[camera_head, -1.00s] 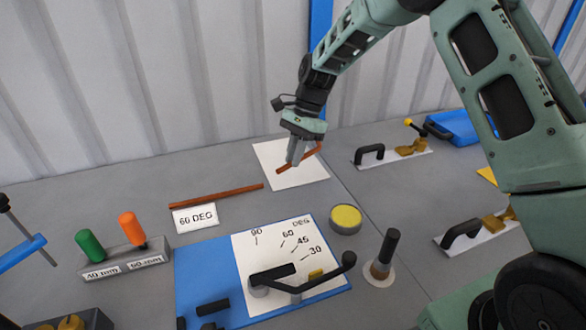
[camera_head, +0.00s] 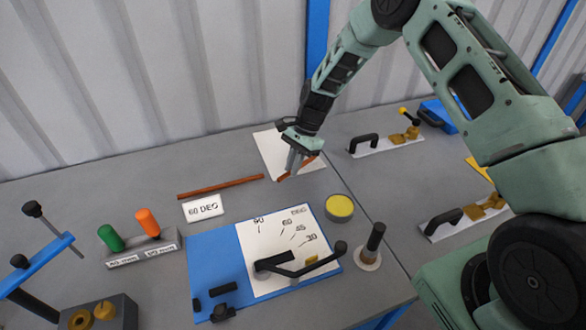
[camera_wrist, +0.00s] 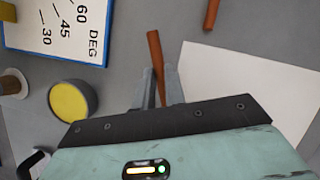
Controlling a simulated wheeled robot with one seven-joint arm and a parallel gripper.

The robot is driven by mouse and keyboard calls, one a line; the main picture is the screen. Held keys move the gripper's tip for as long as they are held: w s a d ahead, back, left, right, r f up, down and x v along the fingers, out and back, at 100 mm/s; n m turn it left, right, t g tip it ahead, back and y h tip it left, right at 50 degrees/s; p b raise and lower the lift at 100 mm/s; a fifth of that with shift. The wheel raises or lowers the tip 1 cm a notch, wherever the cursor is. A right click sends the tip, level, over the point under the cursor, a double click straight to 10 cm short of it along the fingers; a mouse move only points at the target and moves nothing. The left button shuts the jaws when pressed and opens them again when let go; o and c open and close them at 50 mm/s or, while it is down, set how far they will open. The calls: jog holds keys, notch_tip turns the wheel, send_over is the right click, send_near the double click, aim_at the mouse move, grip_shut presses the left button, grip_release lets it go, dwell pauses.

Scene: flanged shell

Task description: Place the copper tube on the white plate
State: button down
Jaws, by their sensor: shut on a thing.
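My gripper (camera_head: 289,170) is shut on a copper tube (camera_head: 309,161), which shows between the fingers in the wrist view (camera_wrist: 154,52). The white plate (camera_head: 268,143) lies flat on the table behind the gripper. In the wrist view the white plate (camera_wrist: 245,75) is to the right of the held tube. The tube appears beside the plate's near edge; I cannot tell its height above the table. Part of the tube is hidden by the fingers. A second copper tube (camera_head: 222,187) lies on the table to the left, with its end in the wrist view (camera_wrist: 211,12).
A 60 DEG card (camera_head: 203,208) lies in front of the loose tube. A bending board (camera_head: 215,265) with a black-handled lever and a yellow-topped round tin (camera_head: 339,207) stand nearer. A clamp with a black handle (camera_head: 363,143) is right of the plate.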

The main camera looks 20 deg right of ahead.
aim_at(305, 161)
jog(key=shift+f+p, duration=0.35)
jog(key=shift+f, duration=1.25)
jog(key=shift+f, duration=0.15)
jog(key=c, duration=1.5)
grip_release()
jog(key=shift+o, duration=0.2)
jog(key=b+v, duration=0.4)
jog(key=v, duration=0.7)
jog(key=shift+d+r, duration=0.1)
jog(key=shift+r, duration=0.2)
jog(key=s+a+r+n+h, duration=0.1)
jog(key=s+a+r+n, duration=0.5)
jog(key=s, duration=0.3)
jog(key=s+a+r+n+h, duration=0.1)
jog(key=s+a+r+n, duration=0.45)
jog(key=s+a, duration=0.3)
jog(key=s+d+r+n+t+h, duration=0.1)
jog(key=s+n, duration=0.8)
jog(key=s, duration=1.1)
jog(key=shift+d+r+n+t+h, duration=0.35)
jog(key=shift+r+t+h, duration=0.05)
jog(key=shift+r, duration=0.1)
